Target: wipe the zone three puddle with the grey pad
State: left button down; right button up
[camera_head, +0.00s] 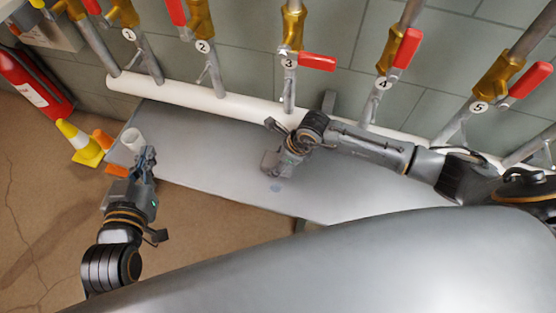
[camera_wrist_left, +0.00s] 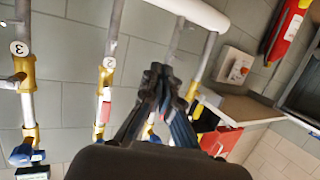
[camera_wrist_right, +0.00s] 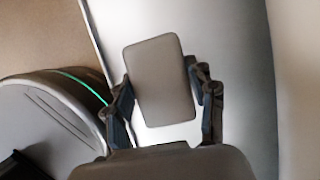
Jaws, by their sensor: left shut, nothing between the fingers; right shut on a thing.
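The zone three puddle (camera_head: 276,188) is a small bluish spot on the grey bench (camera_head: 215,180), roughly in line with the valve pipe tagged 3 (camera_head: 289,60). My right gripper (camera_wrist_right: 160,95) is shut on the grey pad (camera_wrist_right: 160,78), a flat rounded rectangle between its fingers. In the head view the right gripper (camera_head: 272,162) is over the bench, just behind the puddle; I cannot tell whether the pad touches the bench. My left gripper (camera_head: 147,158) is shut and empty by the bench's left end; its closed fingers show in the left wrist view (camera_wrist_left: 160,82).
A white pipe (camera_head: 205,100) and several red-handled valves line the wall behind.

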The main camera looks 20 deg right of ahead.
pick_arm(q)
jog(key=shift+s+a+f+g+y+p, duration=0.2)
jog(key=shift+s+f+g, duration=0.25)
jog(key=shift+f, duration=0.2)
jog(key=shift+s+a+f+g+y+p, duration=0.1)
jog(key=shift+s+a+f+g, duration=0.1)
jog(key=shift+s+f+g, duration=0.3)
jog(key=shift+s+a+f+g+y+p, duration=0.1)
jog(key=shift+s+a+f+g, duration=0.2)
jog(key=shift+f, duration=0.45)
jog(key=shift+d, duration=0.1)
